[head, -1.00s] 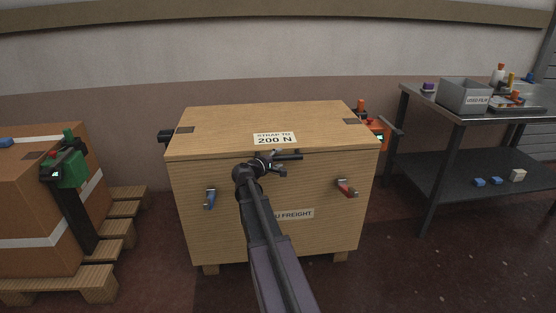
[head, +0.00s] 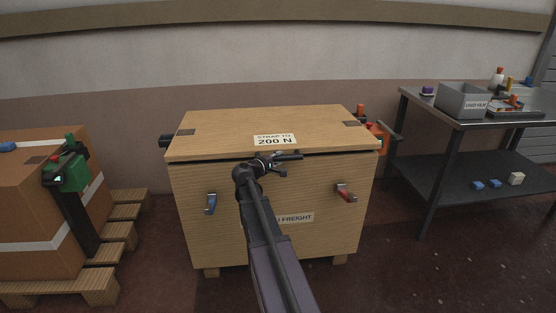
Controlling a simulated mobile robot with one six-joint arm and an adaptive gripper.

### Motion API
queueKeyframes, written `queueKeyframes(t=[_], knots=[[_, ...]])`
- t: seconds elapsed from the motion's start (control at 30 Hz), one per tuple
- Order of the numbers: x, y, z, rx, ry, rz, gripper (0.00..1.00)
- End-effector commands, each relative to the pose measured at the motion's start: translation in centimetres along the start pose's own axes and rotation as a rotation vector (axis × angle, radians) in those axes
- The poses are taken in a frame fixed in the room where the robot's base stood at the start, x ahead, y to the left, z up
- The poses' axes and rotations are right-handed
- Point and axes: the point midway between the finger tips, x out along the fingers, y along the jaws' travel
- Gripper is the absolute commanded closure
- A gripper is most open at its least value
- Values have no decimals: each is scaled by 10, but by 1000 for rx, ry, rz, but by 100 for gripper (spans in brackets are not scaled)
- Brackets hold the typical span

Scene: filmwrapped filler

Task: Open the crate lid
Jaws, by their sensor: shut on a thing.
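The wooden crate (head: 225,225) stands in the middle of the head view. Its lid (head: 220,128) carries a label reading "STRAP TO 200 N". A thin dark gap shows under the lid's front edge, so the lid is slightly raised. A dark bar handle (head: 290,156) sits at the middle of that edge. My gripper (head: 279,164) is shut on this handle, reaching up from below; its fingers are small and partly hidden. A blue-handled latch (head: 211,204) and a red-handled latch (head: 346,193) hang on the crate front.
A metal table (head: 430,110) with a grey bin (head: 463,99) stands at right. An orange tool (head: 377,137) is behind the crate's right side.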

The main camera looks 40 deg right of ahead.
Motion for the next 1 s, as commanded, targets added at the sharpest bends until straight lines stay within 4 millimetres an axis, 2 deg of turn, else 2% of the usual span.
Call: queueKeyframes(t=[0.03, 0.5, 0.97, 1.0], knots=[[0, 10, 0, 0, 0, 1, 100], [-3, 49, 4, 0, 0, 1, 100], [-4, 52, 5, 0, -1, 1, 100], [-4, 52, 5, 0, -1, 1, 55]])
